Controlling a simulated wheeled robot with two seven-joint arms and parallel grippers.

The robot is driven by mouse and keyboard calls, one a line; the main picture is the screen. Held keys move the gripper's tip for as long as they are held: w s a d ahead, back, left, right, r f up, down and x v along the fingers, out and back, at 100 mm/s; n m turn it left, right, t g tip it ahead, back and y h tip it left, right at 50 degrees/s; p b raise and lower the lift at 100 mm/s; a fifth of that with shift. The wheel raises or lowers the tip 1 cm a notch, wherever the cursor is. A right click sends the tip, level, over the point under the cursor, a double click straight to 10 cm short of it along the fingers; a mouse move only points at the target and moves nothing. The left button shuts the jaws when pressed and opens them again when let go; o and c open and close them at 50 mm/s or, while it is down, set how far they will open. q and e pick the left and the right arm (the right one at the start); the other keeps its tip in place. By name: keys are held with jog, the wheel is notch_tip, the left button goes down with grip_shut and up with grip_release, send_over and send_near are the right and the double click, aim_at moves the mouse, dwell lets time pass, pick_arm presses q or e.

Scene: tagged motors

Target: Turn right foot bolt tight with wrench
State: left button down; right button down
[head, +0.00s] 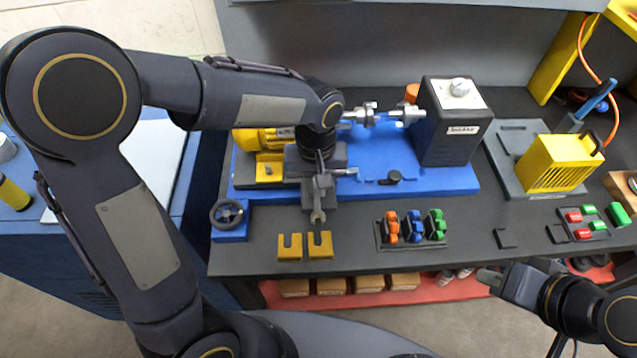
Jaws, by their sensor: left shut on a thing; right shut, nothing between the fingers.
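The yellow motor (252,142) stands on the blue base plate (445,180), partly covered by my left arm. One foot bolt (268,170) shows on its yellow foot at the left. The right foot and its bolt are hidden behind my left gripper. My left gripper (318,193) points down at the front edge of the blue plate. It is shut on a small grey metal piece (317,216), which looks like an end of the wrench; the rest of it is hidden. My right gripper (489,276) is shut and empty, off the bench's front edge at the lower right.
Yellow slotted shims (289,246) lie at the bench's front. A rack (412,244) holds orange, blue and green pieces. A dark box (455,130) stands right of the shaft coupling (369,115).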

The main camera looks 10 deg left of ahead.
pick_arm(q)
jog(key=shift+s+a+m, duration=0.1)
jog(key=shift+a+m, duration=0.5)
jog(key=shift+m, duration=0.2)
jog(key=shift+a, duration=0.1)
jog(key=shift+a+m+p, duration=0.3)
jog(key=shift+a+m, duration=0.45)
jog(key=shift+m, duration=0.55)
jog(key=shift+a, duration=0.1)
jog(key=shift+a+m+p, duration=0.3)
jog(key=shift+a+m, duration=0.45)
jog(key=shift+m, duration=0.55)
jog(key=shift+w, duration=0.2)
jog(key=shift+w+a+m, duration=0.15)
jog(key=shift+a+m, duration=0.25)
jog(key=shift+m, duration=0.2)
